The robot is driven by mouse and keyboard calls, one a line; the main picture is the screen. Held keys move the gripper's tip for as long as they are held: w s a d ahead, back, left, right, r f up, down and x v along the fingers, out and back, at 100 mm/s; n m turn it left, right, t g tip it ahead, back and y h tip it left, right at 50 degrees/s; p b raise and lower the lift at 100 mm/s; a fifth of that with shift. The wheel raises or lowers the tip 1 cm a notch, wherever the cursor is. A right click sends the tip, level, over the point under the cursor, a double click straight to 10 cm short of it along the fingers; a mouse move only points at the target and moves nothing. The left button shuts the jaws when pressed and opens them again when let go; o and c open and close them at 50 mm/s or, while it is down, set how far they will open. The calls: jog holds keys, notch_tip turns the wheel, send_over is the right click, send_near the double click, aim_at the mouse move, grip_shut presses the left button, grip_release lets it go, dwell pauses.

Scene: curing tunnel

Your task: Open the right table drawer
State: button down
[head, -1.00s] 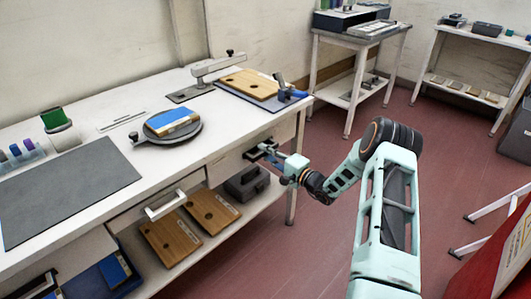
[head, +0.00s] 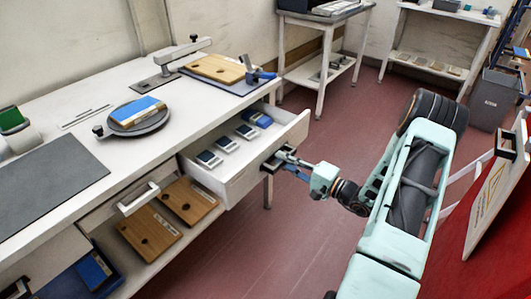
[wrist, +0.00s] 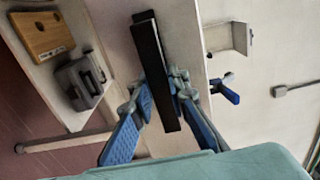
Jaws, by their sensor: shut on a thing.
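The right table drawer (head: 240,182) is pulled well out from under the white tabletop in the head view. Its inside shows several small pale devices with dark screens (head: 209,159) and a blue item (head: 257,118). My gripper (head: 281,160) is at the outer face of the drawer front, shut on its dark handle. In the wrist view my gripper (wrist: 164,92) has its blue fingers on either side of the long black handle (wrist: 150,60). The handle's grip points are partly hidden by the fingers.
The left drawer (head: 120,203) with a white handle is shut. Wooden boards (head: 150,232) lie on the shelf below. A round turntable (head: 139,120) and a clamp stand on the tabletop. Red floor is clear beside the table.

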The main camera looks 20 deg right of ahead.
jog(key=b+v, duration=0.1)
jog(key=v, duration=0.7)
jog(key=shift+s, duration=0.15)
jog(key=shift+d, duration=0.1)
jog(key=c, duration=1.8)
grip_release()
jog(key=shift+c, duration=0.2)
jog(key=v, duration=1.2)
